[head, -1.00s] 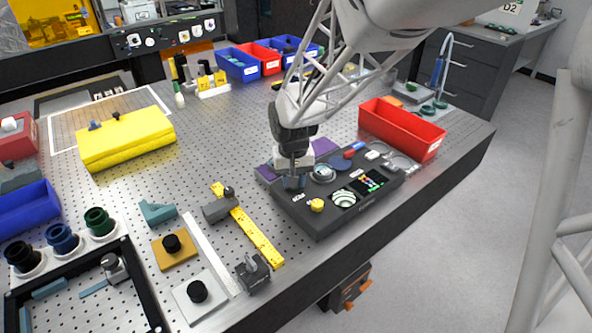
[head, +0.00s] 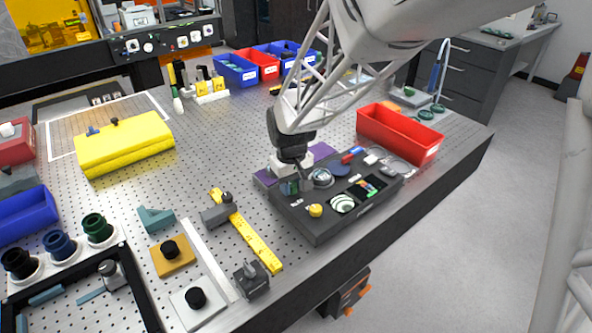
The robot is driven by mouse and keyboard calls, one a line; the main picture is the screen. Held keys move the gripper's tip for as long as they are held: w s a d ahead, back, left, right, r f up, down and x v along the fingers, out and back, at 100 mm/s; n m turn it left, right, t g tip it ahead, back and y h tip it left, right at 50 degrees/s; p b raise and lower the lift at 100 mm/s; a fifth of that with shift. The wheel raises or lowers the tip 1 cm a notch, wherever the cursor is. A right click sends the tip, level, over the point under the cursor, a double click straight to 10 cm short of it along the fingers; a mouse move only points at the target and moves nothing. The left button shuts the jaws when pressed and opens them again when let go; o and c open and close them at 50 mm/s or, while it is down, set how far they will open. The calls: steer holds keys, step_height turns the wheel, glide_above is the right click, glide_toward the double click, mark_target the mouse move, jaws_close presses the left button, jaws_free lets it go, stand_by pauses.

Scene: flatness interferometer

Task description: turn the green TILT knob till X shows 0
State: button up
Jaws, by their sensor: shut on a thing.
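A dark instrument panel (head: 322,229) lies along the table's right front edge. My gripper (head: 299,186) reaches down to the panel's left part and is shut on the green TILT knob (head: 289,188). The fingers hide much of the knob, and its label is too small to read. A round screen (head: 342,203) on the panel shows curved light and dark fringes. Beside it a black readout (head: 367,188) shows small coloured marks; the X value cannot be read.
On the panel near my gripper are a yellow knob (head: 316,210), a silvery dome (head: 322,177) and a blue disc (head: 340,169). A red bin (head: 400,132) stands behind its right end. A yellow ruler (head: 257,240) lies to its left.

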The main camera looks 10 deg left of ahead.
mark_target(292, 184)
steer(key=o, duration=0.9)
steer(key=shift+r, duration=0.15)
steer(key=shift+r, duration=3.8)
